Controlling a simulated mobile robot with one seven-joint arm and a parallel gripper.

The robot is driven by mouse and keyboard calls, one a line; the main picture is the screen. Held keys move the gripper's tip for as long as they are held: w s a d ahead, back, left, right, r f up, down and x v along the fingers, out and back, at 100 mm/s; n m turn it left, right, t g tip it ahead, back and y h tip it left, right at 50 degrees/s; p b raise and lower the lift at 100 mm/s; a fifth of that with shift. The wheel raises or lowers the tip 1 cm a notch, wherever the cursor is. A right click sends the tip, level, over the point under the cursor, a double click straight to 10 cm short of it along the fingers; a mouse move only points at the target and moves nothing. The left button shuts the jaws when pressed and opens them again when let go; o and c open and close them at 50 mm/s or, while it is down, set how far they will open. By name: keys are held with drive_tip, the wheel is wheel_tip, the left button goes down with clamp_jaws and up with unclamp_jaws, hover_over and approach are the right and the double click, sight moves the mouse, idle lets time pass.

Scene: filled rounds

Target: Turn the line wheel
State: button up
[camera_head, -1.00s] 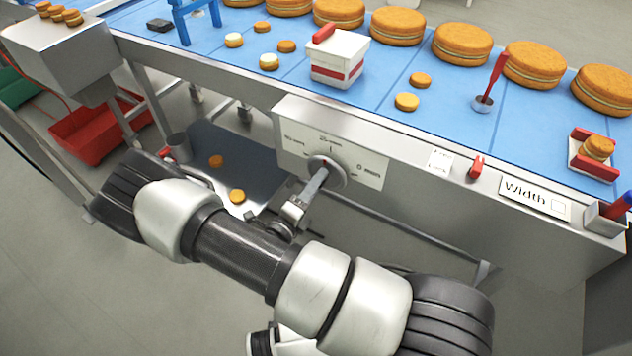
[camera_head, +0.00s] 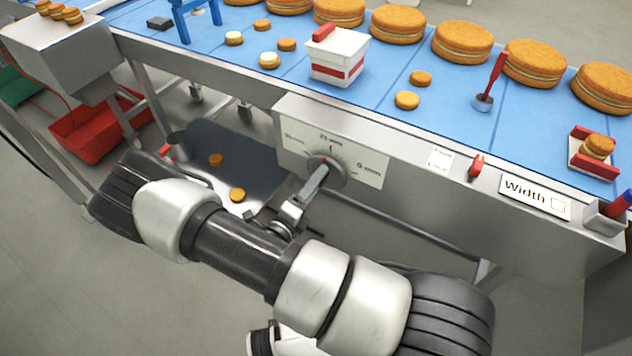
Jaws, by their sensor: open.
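The line wheel (camera_head: 334,176) is a round grey dial on a white panel (camera_head: 368,182) on the conveyor's front side. Marks are printed around it; "25 mm" appears to stand above it. A small red mark shows near its upper edge. My gripper (camera_head: 316,186) reaches up to the wheel from the lower left, and its end overlaps the wheel's left part in the head view. It is open. I cannot tell whether its fingers touch the wheel or straddle its handle, since the arm end hides that part.
The blue conveyor (camera_head: 440,135) above carries large sandwich cookies, small rounds and a white-red box (camera_head: 338,57). A grey tray (camera_head: 255,150) with two rounds lies below, left of the wheel. A red clip (camera_head: 476,167) and a Width label (camera_head: 535,196) sit on the front rail to the right.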

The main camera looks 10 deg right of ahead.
drive_tip(key=v, duration=1.7)
drive_tip(key=s+d+r+m+g+y, duration=0.25)
drive_tip(key=d+r+m+g, duration=0.4)
drive_tip(key=r+m, duration=0.65)
drive_tip(key=s+d+r+m+g+y, duration=0.3)
drive_tip(key=d+r+m+g, duration=0.5)
drive_tip(key=m, duration=0.8)
wheel_tip(320, 180, up, 28)
drive_tip(key=s+m+t+y+p, duration=0.2)
drive_tip(key=m+t+y+p, duration=0.4)
drive_tip(key=m+p, duration=0.7)
drive_tip(key=shift+s+m+t+p, duration=0.2)
drive_tip(key=shift+m+t+p, duration=0.15)
drive_tip(key=shift+p, duration=0.8)
